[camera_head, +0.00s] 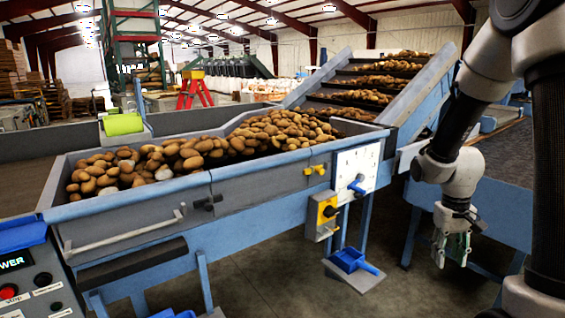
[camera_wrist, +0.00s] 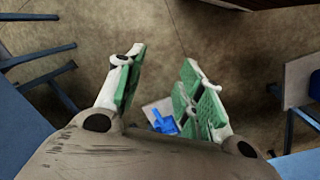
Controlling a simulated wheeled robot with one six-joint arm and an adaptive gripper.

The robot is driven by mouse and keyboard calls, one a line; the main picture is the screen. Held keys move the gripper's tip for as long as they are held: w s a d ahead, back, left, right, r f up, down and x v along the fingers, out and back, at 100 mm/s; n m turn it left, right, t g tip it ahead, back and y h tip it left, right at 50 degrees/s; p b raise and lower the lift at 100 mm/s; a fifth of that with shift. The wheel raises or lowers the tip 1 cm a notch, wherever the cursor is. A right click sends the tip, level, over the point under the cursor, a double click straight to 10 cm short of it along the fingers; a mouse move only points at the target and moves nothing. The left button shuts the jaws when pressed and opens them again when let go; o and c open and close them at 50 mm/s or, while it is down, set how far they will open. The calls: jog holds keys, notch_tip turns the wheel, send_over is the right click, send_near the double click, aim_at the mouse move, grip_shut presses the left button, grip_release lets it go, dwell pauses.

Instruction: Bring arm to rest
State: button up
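My arm comes down at the right of the head view. My gripper (camera_head: 450,256) hangs pointing downward, to the right of the potato hopper (camera_head: 250,178) and apart from it. In the wrist view my gripper (camera_wrist: 163,65) shows two fingers with green pads, spread apart. Nothing is between them, so it is open and empty. Bare floor lies beyond the fingertips.
An inclined conveyor (camera_head: 425,92) rises behind. A blue frame (camera_head: 500,205) stands behind my gripper. A control panel (camera_head: 33,285) is at lower left.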

jog(key=s+a+r+t, duration=0.2)
jog(key=s+a+r, duration=0.1)
jog(key=s+r, duration=0.5)
jog(key=s+a+r+n+t+y, duration=0.1)
jog(key=s+a+r+t, duration=0.2)
jog(key=s+r, duration=0.4)
jog(key=w+v, duration=0.1)
jog(key=v, duration=0.4)
jog(key=shift+r, duration=0.6)
jog(key=shift+a, duration=0.1)
